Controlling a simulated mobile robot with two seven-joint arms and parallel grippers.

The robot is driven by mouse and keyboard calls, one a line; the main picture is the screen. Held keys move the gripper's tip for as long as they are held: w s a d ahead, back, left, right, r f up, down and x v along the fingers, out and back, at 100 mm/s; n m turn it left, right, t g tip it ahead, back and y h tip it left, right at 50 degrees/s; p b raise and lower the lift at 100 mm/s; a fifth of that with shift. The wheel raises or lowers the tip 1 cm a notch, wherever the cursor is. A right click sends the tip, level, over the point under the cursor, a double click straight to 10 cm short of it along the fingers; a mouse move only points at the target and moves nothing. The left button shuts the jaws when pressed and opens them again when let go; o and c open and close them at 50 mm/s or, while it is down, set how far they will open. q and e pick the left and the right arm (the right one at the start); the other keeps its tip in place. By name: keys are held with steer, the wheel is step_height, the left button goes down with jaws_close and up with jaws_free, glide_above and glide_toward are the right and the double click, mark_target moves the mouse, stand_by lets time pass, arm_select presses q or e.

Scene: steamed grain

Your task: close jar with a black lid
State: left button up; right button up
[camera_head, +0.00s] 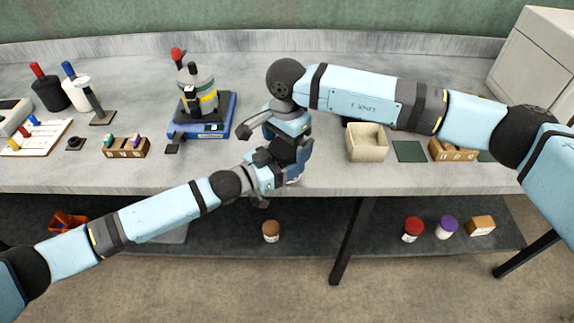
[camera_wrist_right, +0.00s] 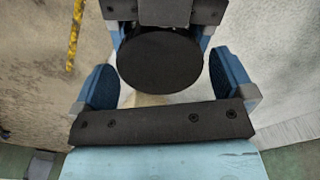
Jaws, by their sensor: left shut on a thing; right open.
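A round black lid (camera_wrist_right: 159,61) fills the middle of the right wrist view, seen from above. A pale part of the jar (camera_wrist_right: 148,100) shows just below it; I cannot tell whether the lid is seated. My right gripper (camera_wrist_right: 165,80) is open, with one blue finger on each side of the lid and gaps between. My left gripper (camera_head: 280,177) is shut on the jar at the front edge of the table. In the head view my right gripper (camera_head: 294,152) is directly over it, and the two grippers mostly hide the jar and lid.
A blue-based device (camera_head: 203,128) stands left of my grippers, and an open beige box (camera_head: 366,143) stands right of them. Wooden racks (camera_head: 126,148) and bottles (camera_head: 77,93) are at the left. Several lidded jars, one brown-lidded (camera_head: 271,231), stand on the lower shelf.

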steer(key=shift+f, duration=0.2)
steer(key=c, duration=0.8)
steer(key=m, duration=0.4)
steer(key=shift+m, duration=0.4)
steer(key=o, duration=0.8)
steer(key=shift+r, duration=0.15)
step_height(320, 180, up, 12)
